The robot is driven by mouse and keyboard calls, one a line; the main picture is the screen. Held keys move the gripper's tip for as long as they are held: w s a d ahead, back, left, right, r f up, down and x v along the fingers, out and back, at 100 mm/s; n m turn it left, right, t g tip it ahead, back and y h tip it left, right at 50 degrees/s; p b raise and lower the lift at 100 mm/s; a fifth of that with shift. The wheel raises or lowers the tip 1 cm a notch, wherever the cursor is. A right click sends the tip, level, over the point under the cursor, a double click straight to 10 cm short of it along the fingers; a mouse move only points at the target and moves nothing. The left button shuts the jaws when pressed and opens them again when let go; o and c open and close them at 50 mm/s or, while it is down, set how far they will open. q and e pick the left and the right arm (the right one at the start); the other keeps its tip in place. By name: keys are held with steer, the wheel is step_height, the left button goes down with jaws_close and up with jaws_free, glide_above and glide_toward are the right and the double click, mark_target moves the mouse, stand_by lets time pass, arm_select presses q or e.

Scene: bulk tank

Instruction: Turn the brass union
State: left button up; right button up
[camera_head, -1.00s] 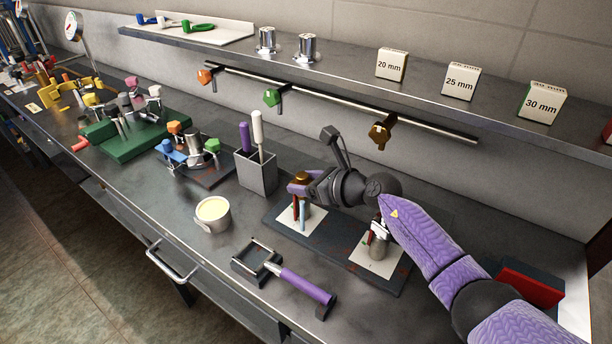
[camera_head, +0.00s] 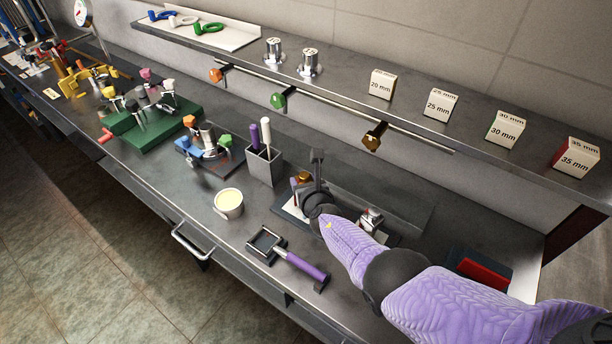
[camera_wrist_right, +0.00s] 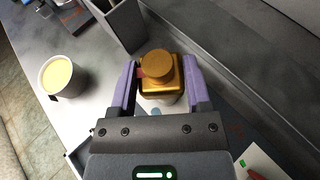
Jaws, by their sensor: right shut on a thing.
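The brass union (camera_head: 304,176) stands upright on the dark base plate in the head view, partly hidden by my gripper. In the right wrist view the brass union (camera_wrist_right: 159,88) shows a round cap on a squarish brass body. My right gripper (camera_wrist_right: 159,68) has its two purple fingers on opposite sides of that body and is shut on it. In the head view my right gripper (camera_head: 301,186) reaches the union from the front right, and the wrist hides much of the plate. My left gripper is not in view.
A second fitting (camera_head: 371,218) stands right of my wrist on the same plate. A grey holder (camera_head: 264,167) and a cup of yellow stuff (camera_head: 229,204) stand to the left. A purple-handled tool (camera_head: 302,266) lies in front. A rail with hanging knobs (camera_head: 330,112) runs behind.

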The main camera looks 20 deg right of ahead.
steer(key=shift+h, duration=0.3)
steer(key=o, duration=1.3)
steer(key=shift+s+r+p, duration=0.1)
steer(key=shift+r+p, duration=0.05)
steer(key=shift+p, duration=0.2)
steer(key=p+v, duration=0.8)
steer(key=v, duration=0.1)
steer(key=shift+s, duration=0.3)
